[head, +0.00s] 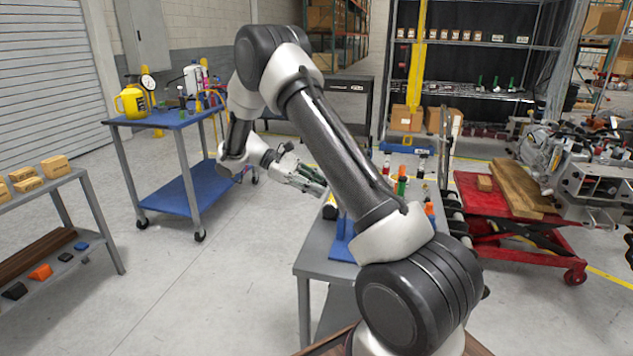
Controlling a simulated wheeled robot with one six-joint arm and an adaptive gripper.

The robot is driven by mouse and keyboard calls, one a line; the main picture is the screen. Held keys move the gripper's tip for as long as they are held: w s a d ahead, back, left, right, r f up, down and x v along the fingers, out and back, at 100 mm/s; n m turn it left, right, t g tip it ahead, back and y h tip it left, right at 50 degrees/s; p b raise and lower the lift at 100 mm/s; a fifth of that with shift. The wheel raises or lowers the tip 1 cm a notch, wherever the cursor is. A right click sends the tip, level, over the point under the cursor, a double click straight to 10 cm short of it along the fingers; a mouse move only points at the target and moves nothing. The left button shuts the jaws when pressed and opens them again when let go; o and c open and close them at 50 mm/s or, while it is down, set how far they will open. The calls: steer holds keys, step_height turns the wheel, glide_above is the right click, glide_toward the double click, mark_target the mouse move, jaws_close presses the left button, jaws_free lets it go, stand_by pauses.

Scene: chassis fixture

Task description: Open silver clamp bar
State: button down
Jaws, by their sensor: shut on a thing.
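My gripper (306,181) is small in the head view, left of my large arm link and above the left side of the grey worktable (312,262). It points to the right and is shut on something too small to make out. My arm hides much of the fixture and tabletop. I cannot pick out a silver clamp bar clearly, nor tell whether my gripper touches it.
A blue cart (165,119) with a yellow jug (132,101) stands behind my gripper on the left. A grey shelf (75,178) with wooden blocks is at far left. A red lift table (515,212) is on the right. The floor between shelf and worktable is clear.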

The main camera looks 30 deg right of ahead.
steer(key=shift+s+a+f+g, duration=0.2)
steer(key=shift+a+f+g, duration=0.15)
steer(key=shift+f, duration=0.25)
steer(key=c, duration=1.3)
jaws_free()
steer(key=shift+s, duration=0.1)
steer(key=shift+o, duration=0.2)
steer(key=shift+r, duration=0.15)
steer(key=v, duration=1.2)
steer(key=shift+f, duration=0.2)
steer(key=shift+a, duration=0.1)
